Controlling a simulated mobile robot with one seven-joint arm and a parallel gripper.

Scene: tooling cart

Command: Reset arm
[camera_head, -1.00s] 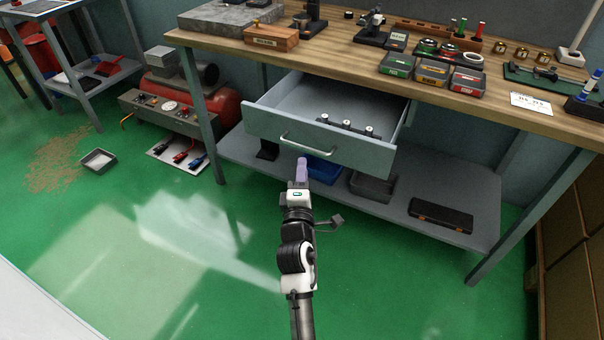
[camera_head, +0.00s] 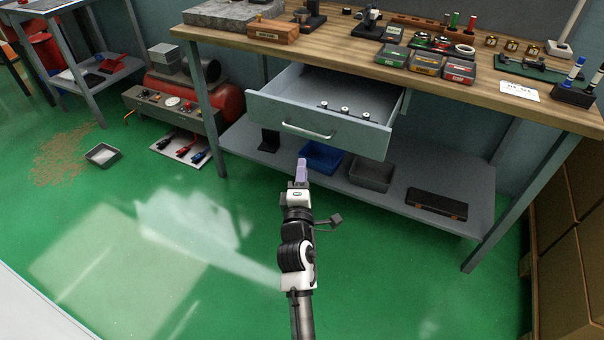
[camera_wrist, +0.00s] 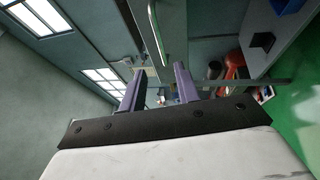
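My gripper (camera_head: 301,170) is in front of the workbench, in the middle of the head view, with the arm reaching up from the bottom edge. In the wrist view my gripper (camera_wrist: 158,88) shows two purple fingers standing apart with nothing between them. The drawer (camera_head: 312,131) of the bench is pulled open above and beyond the gripper, with several small dark parts with light tops inside. The gripper appears apart from the drawer and its handle (camera_head: 306,132).
The workbench top (camera_head: 345,52) carries several bins and tools. Its lower shelf (camera_head: 400,192) holds a blue bin (camera_head: 322,157), a grey bin (camera_head: 371,174) and a dark case (camera_head: 436,204). A compressor (camera_head: 185,105) and a small tray (camera_head: 102,155) are at left.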

